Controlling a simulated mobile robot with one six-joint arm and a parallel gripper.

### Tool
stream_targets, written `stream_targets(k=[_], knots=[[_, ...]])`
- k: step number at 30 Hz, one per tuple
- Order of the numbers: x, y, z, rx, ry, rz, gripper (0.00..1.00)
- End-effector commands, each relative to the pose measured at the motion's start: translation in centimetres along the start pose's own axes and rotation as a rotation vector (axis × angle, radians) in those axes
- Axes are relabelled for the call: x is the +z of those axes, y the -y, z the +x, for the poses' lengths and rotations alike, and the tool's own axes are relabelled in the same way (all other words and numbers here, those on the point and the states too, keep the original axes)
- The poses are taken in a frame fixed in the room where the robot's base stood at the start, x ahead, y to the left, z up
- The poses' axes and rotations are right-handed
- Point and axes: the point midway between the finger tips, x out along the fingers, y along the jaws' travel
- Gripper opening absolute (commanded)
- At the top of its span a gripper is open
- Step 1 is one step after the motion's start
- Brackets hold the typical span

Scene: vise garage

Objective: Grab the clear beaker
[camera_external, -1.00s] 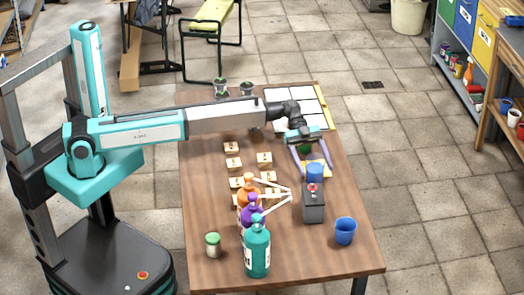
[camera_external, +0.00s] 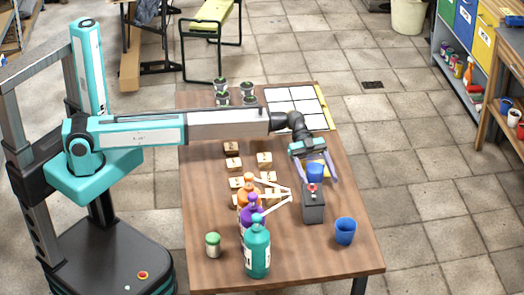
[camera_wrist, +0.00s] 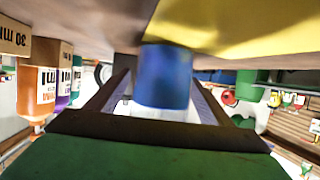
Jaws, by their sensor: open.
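I cannot single out a clear beaker with certainty. Several small glassy cups (camera_external: 247,88) with dark and green contents stand at the back of the table, well away from my gripper. My gripper (camera_external: 317,181) is open, low over the right part of the table, with its two fingers on either side of a blue cup (camera_external: 315,169). In the wrist view the blue cup (camera_wrist: 164,76) stands between the fingers. I cannot tell whether they touch it.
A dark grey box (camera_external: 313,207) stands just in front of the blue cup. Orange, purple and teal pump bottles (camera_external: 257,250) stand to the left. A second blue cup (camera_external: 345,232) is at the front right. Wooden blocks (camera_external: 264,160) lie mid-table. A yellow sheet (camera_wrist: 240,32) lies close by.

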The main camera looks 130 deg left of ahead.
Motion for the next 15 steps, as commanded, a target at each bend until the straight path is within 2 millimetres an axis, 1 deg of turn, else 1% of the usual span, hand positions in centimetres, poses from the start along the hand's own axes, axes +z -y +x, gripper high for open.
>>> stream_targets(k=[14,15], knots=[[0.01,0.00,-0.03,0.000,0.000,0.000,0.74],[0.01,0.00,-0.03,0.000,0.000,0.000,0.72]])
